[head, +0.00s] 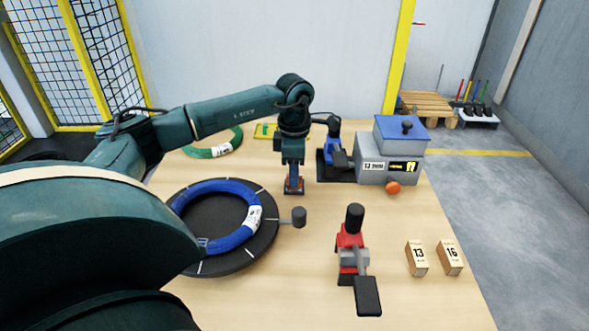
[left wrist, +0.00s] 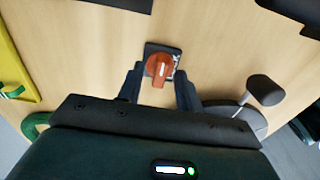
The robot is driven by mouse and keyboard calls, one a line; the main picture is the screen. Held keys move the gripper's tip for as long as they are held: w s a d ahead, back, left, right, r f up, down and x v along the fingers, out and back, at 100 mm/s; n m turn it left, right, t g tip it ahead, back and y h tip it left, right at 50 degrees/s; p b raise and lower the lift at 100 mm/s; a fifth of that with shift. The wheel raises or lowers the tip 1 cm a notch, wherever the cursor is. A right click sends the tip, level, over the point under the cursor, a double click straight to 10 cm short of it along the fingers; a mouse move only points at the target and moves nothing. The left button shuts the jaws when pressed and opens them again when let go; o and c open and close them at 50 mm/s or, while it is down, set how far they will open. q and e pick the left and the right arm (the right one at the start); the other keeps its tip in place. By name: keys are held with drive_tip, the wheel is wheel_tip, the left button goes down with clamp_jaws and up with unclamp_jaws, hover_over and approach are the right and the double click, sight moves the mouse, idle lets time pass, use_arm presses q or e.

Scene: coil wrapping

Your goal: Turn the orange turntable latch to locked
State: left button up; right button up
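The orange latch knob (left wrist: 158,72) sits on a small dark plate (left wrist: 152,47) on the table, with a pale line on the knob and small marks at the plate's right edge. My left gripper (left wrist: 158,80) is open, pointing down, one finger on each side of the knob with a visible gap. In the head view, my left gripper (head: 293,180) stands over the latch and mostly hides it. The dark turntable (head: 215,261) is left of it, with a blue coil (head: 234,238) on top and a dark crank knob (head: 299,216) at its right. My right gripper is not in view.
A red clamp tool (head: 350,240) and wooden blocks numbered 13 (head: 417,259) and 16 (head: 450,258) lie at the right. A green coil (head: 222,146) lies at the back left.

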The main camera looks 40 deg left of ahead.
use_arm(q)
wheel_tip(320, 180, up, 13)
idle(0.5)
drive_tip(key=shift+r, duration=0.1)
idle(0.3)
